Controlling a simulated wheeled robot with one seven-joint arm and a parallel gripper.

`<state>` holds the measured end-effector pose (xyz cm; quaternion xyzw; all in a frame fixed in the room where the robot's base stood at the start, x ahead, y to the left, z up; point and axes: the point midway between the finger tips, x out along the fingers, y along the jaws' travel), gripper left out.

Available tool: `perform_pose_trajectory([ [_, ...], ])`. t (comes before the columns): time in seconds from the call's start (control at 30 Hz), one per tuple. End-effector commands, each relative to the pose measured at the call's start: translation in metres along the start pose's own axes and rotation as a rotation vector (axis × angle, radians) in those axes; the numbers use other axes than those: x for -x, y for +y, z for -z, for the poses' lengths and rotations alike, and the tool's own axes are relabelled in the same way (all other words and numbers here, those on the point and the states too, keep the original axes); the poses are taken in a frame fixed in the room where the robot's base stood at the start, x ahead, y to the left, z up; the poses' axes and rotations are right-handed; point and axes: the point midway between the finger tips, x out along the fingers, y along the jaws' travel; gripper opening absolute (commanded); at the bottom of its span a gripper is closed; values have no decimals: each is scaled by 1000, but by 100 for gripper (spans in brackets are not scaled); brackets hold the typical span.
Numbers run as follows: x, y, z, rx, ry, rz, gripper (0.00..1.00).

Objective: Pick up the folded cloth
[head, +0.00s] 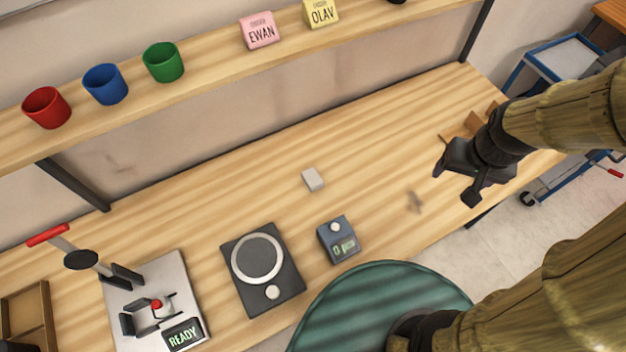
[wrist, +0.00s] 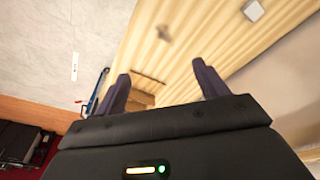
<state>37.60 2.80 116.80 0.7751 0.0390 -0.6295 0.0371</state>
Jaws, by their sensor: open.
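A small pale grey-white block, which looks like the folded cloth (head: 313,180), lies flat near the middle of the wooden bench (head: 375,130). In the wrist view a pale piece, likely the same cloth (wrist: 253,10), shows at the top edge, right of the fingers. My gripper (head: 455,182) is above the right part of the bench, well to the right of the cloth and apart from it. It also shows in the wrist view (wrist: 162,76), with its two dark fingers spread and nothing between them.
A small blue-grey device with a display (head: 338,240) and a black plate with a ring (head: 262,268) stand near the cloth. The marker station (head: 155,300) is at the lower left. A shelf above holds red, blue and green cups (head: 163,62) and name blocks (head: 260,30). Bench around the cloth is clear.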

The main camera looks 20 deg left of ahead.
Motion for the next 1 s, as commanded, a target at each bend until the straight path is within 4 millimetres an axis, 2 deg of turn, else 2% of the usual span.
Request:
perform_pose_trajectory([
  [0.03, -17, -14, 11, 51, -12, 7, 73],
  [0.17, -47, -58, 42, 187, -45, 25, 73],
  [0.33, -87, -128, 71, 366, -86, 47, 73],
  [0.5, -128, -204, 84, 530, -127, 65, 73],
  [0.7, -173, -292, 80, 700, -170, 82, 73],
  [0.83, -188, -327, 73, 764, -186, 88, 73],
  [1.0, -190, -339, 71, 786, -191, 89, 73],
])
